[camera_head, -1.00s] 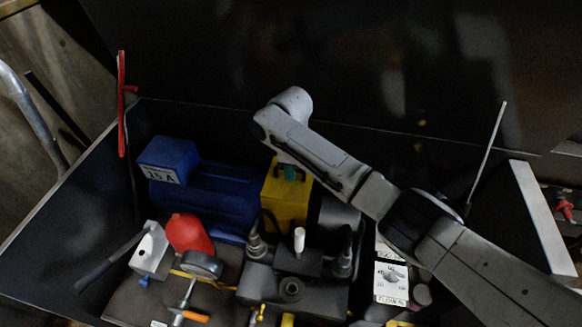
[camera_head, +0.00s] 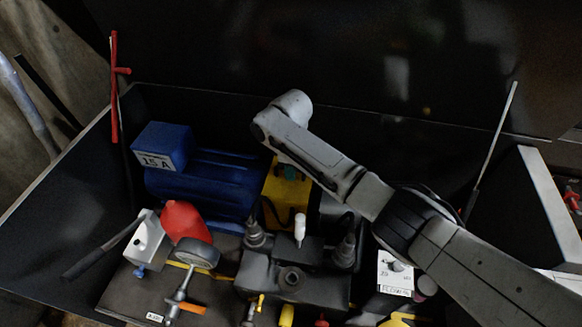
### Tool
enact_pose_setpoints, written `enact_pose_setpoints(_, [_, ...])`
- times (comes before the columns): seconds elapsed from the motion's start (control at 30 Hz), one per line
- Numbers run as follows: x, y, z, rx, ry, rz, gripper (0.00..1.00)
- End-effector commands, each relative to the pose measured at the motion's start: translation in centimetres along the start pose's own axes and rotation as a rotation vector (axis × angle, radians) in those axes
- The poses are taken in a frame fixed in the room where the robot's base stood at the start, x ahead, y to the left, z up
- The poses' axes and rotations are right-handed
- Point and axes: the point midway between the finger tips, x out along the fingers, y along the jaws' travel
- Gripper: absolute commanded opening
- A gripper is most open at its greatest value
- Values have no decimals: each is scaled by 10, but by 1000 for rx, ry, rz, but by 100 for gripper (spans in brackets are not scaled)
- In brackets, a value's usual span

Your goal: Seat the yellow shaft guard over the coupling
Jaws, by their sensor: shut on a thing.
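The yellow shaft guard (camera_head: 283,205) stands between the blue motor (camera_head: 205,185) on its left and a dark cylindrical body (camera_head: 332,212) on its right.
A black block with hose fittings (camera_head: 290,280) stands in front of the guard. A red rounded part (camera_head: 186,221), a gauge (camera_head: 196,254) and a grey box (camera_head: 147,240) are at front left. A white dial box (camera_head: 394,274) is at front right. Dark bin walls enclose everything.

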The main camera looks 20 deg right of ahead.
Motion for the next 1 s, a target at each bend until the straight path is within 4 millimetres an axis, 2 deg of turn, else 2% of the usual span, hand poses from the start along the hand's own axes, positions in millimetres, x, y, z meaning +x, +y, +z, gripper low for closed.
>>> enact_pose_setpoints(0.4, [20,1,-1,-1,3,4,0])
enact_pose_setpoints(0.9, [23,1,-1,-1,3,4,0])
enact_pose_setpoints(0.93, [23,1,-1,-1,3,4,18])
enact_pose_setpoints(1.0, [23,1,-1,-1,3,4,25])
